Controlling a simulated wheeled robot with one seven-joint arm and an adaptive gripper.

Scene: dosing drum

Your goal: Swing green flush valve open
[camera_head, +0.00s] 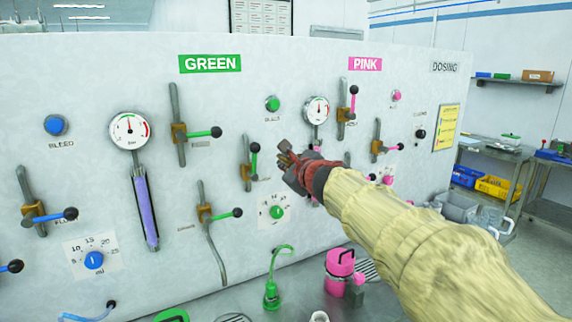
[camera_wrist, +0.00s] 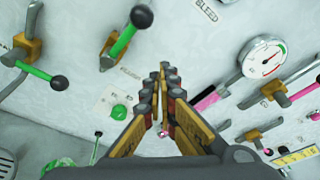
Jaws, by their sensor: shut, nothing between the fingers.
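The valve I take for the green flush valve (camera_head: 249,164) is under the green section's bleed knob; its label is too small to read surely. Its green handle points up, nearly along the pipe, with a black ball on top. In the wrist view the same valve's green handle (camera_wrist: 123,40) is at the upper left, its black ball nearest me. My gripper (camera_head: 283,151) is just right of this handle in the head view, apparently apart from it. In the wrist view my gripper (camera_wrist: 162,78) has its fingertips together and empty, the handle beyond them to the left.
Other green-handled valves (camera_head: 205,133) (camera_head: 222,214) stand to the left with handles sticking out sideways. A green dial (camera_head: 277,212) is below. A pressure gauge (camera_head: 317,109) and pink valves (camera_head: 352,103) are to the right. A pink canister (camera_head: 340,263) stands on the bench.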

